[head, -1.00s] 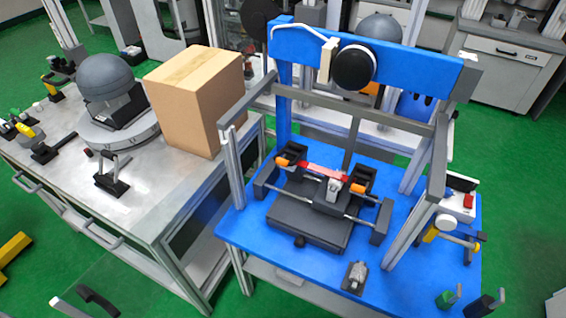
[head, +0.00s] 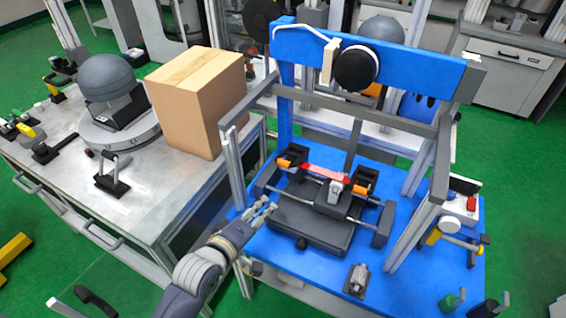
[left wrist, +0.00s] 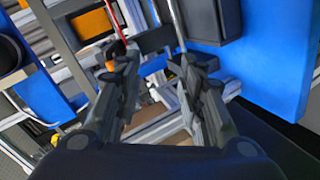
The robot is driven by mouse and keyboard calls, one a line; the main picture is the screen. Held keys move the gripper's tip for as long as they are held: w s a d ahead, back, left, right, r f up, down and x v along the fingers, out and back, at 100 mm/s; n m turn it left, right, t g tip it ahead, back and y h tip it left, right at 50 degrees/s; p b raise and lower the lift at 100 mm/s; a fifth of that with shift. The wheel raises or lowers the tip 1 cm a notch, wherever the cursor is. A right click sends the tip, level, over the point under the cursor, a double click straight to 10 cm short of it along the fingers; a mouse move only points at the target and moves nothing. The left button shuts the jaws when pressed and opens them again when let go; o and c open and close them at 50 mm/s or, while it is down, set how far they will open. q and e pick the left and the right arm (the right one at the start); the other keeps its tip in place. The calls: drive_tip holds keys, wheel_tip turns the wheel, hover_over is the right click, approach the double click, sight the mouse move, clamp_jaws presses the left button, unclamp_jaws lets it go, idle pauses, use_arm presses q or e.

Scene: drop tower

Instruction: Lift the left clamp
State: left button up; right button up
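The left clamp (head: 286,162) is a dark block with an orange handle, at the left end of the fixture on the blue table. The right clamp (head: 359,189), also dark with orange, is at the other end. A red strip (head: 322,172) lies between them. My left gripper (head: 266,210) is in front of and left of the fixture, apart from the left clamp. In the left wrist view its two fingers (left wrist: 155,58) are spread with nothing clearly held. Orange and red parts show near the left finger; I cannot tell which clamp they belong to. My right gripper is not in view.
A grey and blue frame with a black disc (head: 356,67) stands over the fixture. A cardboard box (head: 190,105) sits on the metal table at left.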

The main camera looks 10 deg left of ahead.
sight(283, 162)
use_arm(q)
drive_tip(key=w+d+r+n+t, duration=0.1)
drive_tip(key=w, duration=0.4)
drive_tip(key=w+d+r+n+t, duration=0.1)
drive_tip(key=w+n, duration=0.1)
drive_tip(key=w, duration=0.3)
drive_tip(key=w+d+r+n+t, duration=0.1)
drive_tip(key=w, duration=0.3)
drive_tip(key=shift+w+r+n+h, duration=0.3)
drive_tip(key=shift+w, duration=0.1)
clamp_jaws()
